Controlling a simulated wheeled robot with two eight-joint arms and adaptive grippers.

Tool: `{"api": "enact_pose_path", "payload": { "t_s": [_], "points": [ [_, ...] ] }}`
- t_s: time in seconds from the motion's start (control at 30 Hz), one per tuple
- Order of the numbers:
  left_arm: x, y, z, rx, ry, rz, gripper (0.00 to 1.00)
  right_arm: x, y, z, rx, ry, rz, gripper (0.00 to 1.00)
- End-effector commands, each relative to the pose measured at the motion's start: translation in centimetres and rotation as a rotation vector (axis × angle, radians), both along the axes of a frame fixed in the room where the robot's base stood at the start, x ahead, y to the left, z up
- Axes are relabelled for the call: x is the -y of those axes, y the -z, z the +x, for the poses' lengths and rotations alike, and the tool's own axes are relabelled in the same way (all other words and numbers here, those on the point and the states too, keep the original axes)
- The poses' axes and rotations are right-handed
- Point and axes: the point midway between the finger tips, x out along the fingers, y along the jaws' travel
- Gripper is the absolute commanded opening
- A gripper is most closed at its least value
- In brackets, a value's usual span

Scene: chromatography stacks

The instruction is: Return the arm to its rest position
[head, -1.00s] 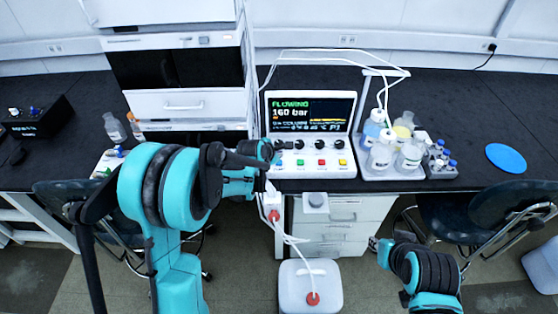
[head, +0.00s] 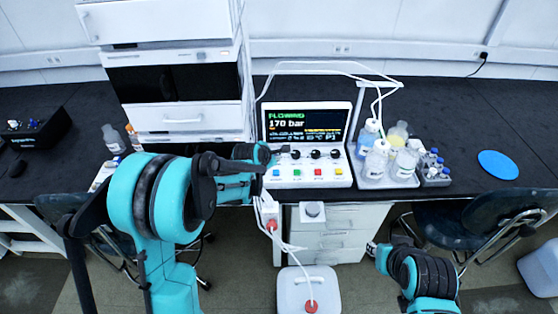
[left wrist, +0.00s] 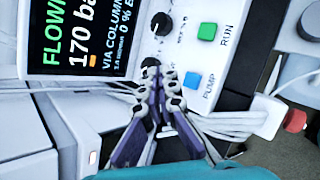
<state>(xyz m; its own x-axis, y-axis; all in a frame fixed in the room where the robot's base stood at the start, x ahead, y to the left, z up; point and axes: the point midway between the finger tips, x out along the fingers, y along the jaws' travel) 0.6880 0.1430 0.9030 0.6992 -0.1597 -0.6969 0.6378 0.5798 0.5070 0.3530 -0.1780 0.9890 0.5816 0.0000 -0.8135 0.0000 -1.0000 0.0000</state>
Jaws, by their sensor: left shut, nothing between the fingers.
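My left arm comes in from the left in the head view. Its gripper (head: 281,152) is at the left end of the knob row on the white pump console (head: 340,179). In the left wrist view the two fingertips (left wrist: 161,76) are together and empty, in front of a black knob (left wrist: 149,63) that they partly hide. I cannot tell whether they touch it. The console's screen (head: 307,122) reads "FLOWING" and 170 bar.
A white instrument stack (head: 181,119) stands left of the console, close to my left arm. A tray of bottles (head: 374,183) stands to the right, with a blue disc (head: 498,164) beyond. White tubing (head: 333,63) arches above the console. A white container (head: 291,291) is on the floor.

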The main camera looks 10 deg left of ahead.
Motion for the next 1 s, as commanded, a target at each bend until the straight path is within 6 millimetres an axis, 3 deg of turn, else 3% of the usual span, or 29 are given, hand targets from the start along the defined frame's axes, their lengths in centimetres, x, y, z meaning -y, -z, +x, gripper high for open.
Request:
{"api": "enact_pose_path", "payload": {
  "t_s": [0.23, 0.37, 0.7, 1.0],
  "points": [
    [0.0, -0.4, -0.3, 0.002, 0.014, 0.016, 0.00, 0.0, 0.0, 0.0, 0.000, 0.000, 0.000, 0.29],
    [-0.2, -2.3, -2.2, 0.012, 0.104, 0.118, 0.00, 0.0, 0.0, 0.0, 0.000, 0.000, 0.000, 0.29],
    [-1.3, -9.1, -13.7, 0.051, 0.627, 0.661, 0.00, 0.0, 0.0, 0.0, 0.000, 0.000, 0.000, 0.29],
    [-2.4, -10.5, -24.9, 0.069, 1.140, 1.126, 0.00, 0.0, 0.0, 0.0, 0.000, 0.000, 0.000, 0.29]
  ]
}}
